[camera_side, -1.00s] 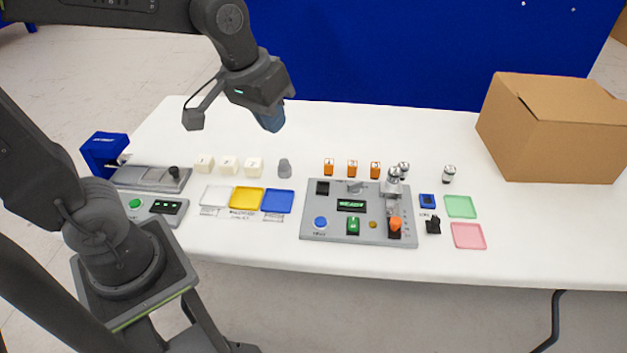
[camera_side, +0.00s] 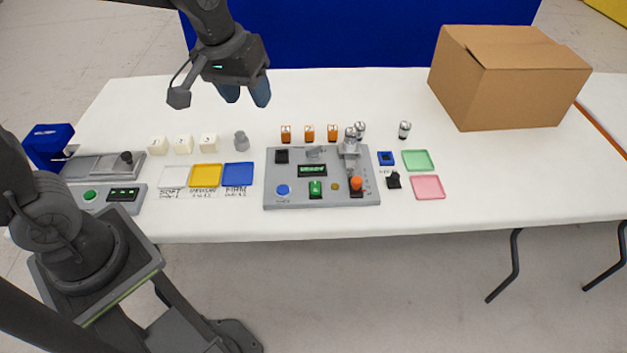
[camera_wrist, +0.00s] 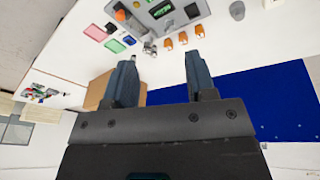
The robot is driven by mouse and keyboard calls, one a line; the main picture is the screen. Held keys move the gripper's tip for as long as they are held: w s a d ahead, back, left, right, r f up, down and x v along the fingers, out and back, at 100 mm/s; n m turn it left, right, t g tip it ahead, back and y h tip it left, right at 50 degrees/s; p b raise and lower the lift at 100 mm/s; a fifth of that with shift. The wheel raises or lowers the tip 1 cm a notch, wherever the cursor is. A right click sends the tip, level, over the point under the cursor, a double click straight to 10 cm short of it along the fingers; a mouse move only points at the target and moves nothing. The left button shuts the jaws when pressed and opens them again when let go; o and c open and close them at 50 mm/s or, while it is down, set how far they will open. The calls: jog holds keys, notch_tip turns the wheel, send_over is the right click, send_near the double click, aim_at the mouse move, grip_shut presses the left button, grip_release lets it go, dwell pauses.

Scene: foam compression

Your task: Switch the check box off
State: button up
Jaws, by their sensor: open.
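No label legible here names the check box, so I cannot tell which unit it is. At the left, a smaller grey box (camera_side: 98,206) has a green button (camera_side: 90,195) and a dark window with green marks (camera_side: 123,194). My gripper (camera_side: 246,97) is open and empty, high above the table behind the grey knobbed piece (camera_side: 241,141). Its spread fingers also show in the wrist view (camera_wrist: 160,68).
A cardboard box (camera_side: 500,85) stands at the back right.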

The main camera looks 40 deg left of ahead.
jog(key=w+d+f+n+g, duration=0.2)
jog(key=w+f+n, duration=0.1)
jog(key=w+f, duration=0.45)
jog(key=n+g, duration=0.1)
jog(key=n, duration=0.1)
send_near(315, 186)
notch_tip(315, 186, down, 9)
jog(key=shift+d+r, duration=0.15)
